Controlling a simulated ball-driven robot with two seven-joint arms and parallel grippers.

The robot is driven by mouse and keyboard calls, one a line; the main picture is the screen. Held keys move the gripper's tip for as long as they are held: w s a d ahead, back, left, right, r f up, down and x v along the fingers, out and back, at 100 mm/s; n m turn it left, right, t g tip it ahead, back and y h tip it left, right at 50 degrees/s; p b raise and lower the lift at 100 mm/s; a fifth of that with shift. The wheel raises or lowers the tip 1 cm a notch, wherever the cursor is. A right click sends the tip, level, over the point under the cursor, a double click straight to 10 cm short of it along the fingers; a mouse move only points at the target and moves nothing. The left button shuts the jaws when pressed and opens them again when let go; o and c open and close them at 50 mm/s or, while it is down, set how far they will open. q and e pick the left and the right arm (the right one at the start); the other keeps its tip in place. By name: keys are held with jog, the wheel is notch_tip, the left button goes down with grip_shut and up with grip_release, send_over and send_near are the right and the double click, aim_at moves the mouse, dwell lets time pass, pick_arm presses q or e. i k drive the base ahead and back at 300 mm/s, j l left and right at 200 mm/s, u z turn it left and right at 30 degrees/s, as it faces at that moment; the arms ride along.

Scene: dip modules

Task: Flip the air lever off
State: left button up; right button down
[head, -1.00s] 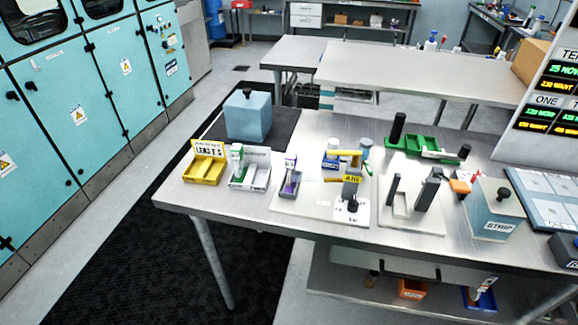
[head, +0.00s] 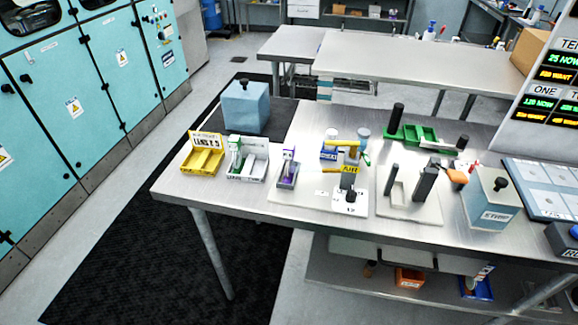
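The air station stands on a white base plate (head: 318,198) in the middle of the metal table. Its grey post carries a yellow label reading AIR (head: 350,170). A yellow lever (head: 347,143) lies roughly level across the top of the post. A small black knob (head: 350,196) sits on the plate in front. A second yellow piece (head: 332,170) sticks out to the left of the label. Neither of my grippers shows in the head view.
Left of the station are a yellow tray (head: 203,158), a white-and-green holder (head: 246,160) and a purple-marked holder (head: 288,170). A grey fixture (head: 412,195) and a STRIP box (head: 492,200) stand to the right. The table's front left is clear.

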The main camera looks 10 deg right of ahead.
aim_at(342, 143)
jog(key=l+u, duration=0.35)
jog(key=k+l+u, duration=0.1)
jog(key=u, duration=0.2)
jog(key=l+u, duration=0.35)
jog(key=k+j, duration=0.05)
jog(key=j, duration=0.05)
